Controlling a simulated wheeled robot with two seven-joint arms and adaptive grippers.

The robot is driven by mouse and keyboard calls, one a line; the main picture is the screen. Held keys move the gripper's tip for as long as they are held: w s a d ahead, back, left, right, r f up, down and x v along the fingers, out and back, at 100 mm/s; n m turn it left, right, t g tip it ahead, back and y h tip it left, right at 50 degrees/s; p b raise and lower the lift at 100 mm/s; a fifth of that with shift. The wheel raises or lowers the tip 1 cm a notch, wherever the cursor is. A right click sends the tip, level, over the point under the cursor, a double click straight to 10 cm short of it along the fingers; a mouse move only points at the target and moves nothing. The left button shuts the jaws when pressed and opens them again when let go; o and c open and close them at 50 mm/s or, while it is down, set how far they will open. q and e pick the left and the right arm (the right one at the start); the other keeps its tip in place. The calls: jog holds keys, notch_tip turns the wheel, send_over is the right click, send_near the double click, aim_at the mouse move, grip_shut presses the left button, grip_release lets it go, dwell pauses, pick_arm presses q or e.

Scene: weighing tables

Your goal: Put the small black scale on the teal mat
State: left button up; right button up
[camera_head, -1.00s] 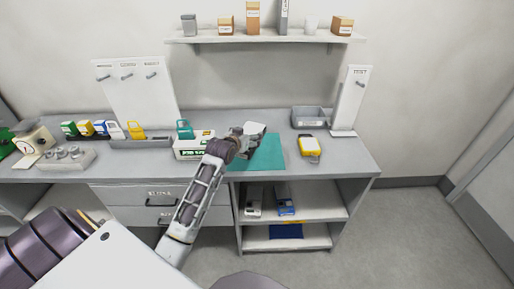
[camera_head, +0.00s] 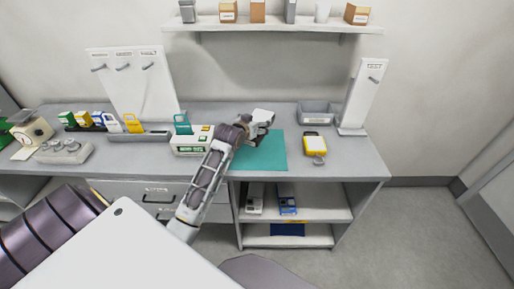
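The teal mat (camera_head: 268,158) lies flat on the counter, its left part covered by my arm. My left gripper (camera_head: 262,130) is over the mat's upper left part, with dark finger parts and a pale, flat-topped piece beside them. I cannot tell whether that piece is part of the gripper or something held, nor whether the fingers are open. I cannot make out a small black scale clearly. My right gripper is not in view.
A white device with a green display (camera_head: 190,149) stands left of the mat. A yellow device (camera_head: 315,141) and a grey bin (camera_head: 319,112) are to the right. A pale device (camera_head: 254,205) and a blue device (camera_head: 287,206) sit on the shelf below. The counter's right front is clear.

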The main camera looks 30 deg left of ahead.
pick_arm(q)
jog(key=shift+f, duration=3.1)
jog(key=shift+f, duration=0.15)
jog(key=shift+f+p, duration=0.3)
jog(key=shift+f, duration=1.4)
jog(key=shift+f, duration=0.1)
jog(key=o, duration=1.2)
jog(key=shift+f, duration=0.1)
jog(key=shift+c, duration=0.2)
jog(key=shift+b+v, duration=0.35)
jog(key=shift+v, duration=5.7)
